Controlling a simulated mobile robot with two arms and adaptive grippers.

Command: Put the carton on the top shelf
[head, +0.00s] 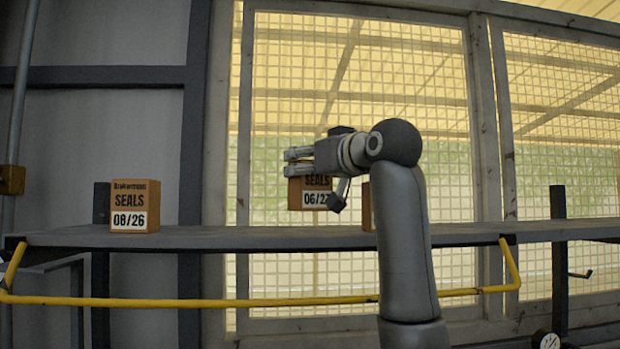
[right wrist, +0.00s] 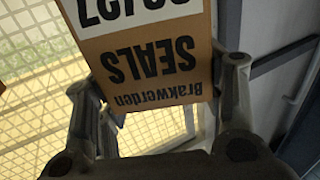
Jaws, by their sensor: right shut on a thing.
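The brown carton marked SEALS 06/27 (head: 311,196) is in the right gripper (head: 298,161), partly hidden behind it in the head view. My right gripper is shut on it. In the right wrist view the carton (right wrist: 150,65) sits between the two fingers, its print upside down. In the head view its lower edge shows above the line of the shelf board (head: 255,238); I cannot tell how far it is from the board in depth. The left gripper is not in view.
A carton marked SEALS 08/26 (head: 135,206) stands at the left of the shelf. Another carton (head: 367,207) is mostly hidden behind my right arm. A yellow rail (head: 200,301) runs along the shelf's front. Bare board lies between the left carton and the held one.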

